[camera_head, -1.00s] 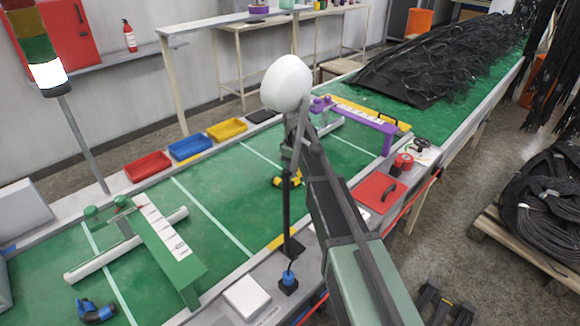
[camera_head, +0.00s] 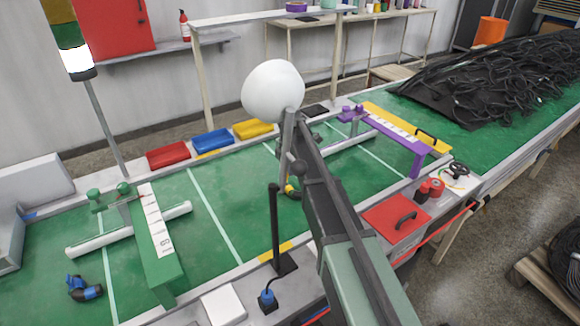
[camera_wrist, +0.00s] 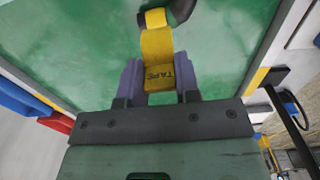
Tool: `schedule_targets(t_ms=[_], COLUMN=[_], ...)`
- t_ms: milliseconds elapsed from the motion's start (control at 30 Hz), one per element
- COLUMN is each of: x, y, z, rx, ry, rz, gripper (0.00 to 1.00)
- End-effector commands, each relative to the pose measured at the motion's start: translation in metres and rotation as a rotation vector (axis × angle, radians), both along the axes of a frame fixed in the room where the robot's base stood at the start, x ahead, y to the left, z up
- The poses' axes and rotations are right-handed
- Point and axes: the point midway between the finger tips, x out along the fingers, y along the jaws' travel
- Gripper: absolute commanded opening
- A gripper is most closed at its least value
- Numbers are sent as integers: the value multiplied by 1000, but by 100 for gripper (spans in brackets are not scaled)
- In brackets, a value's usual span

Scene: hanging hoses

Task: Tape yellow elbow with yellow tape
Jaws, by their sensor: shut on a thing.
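In the wrist view, the two purple-grey fingers of my gripper (camera_wrist: 159,76) are on either side of a yellow piece marked "TAPE". This piece belongs to, or lies against, the yellow elbow (camera_wrist: 156,45), whose black end bends right at the top of the picture. My gripper is shut on it. In the head view, part of the yellow elbow (camera_head: 293,191) shows beside my arm, over the green table. My arm hides the fingers there. I cannot make out a separate roll of yellow tape in either view.
A green stand (camera_head: 165,262) and a blue elbow (camera_head: 84,289) are at left. A black post (camera_head: 275,230) rises near the front edge. Bins (camera_head: 212,140) line the back.

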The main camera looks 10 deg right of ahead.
Motion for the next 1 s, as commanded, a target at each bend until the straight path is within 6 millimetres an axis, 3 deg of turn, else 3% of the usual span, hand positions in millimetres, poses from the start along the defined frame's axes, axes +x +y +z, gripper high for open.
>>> schedule_targets(t_ms=[500, 1000], x=[0, 0], y=[0, 0], z=[-36, -38], rx=[0, 0], ry=[0, 0], rz=[-1, -2], gripper=[7, 7])
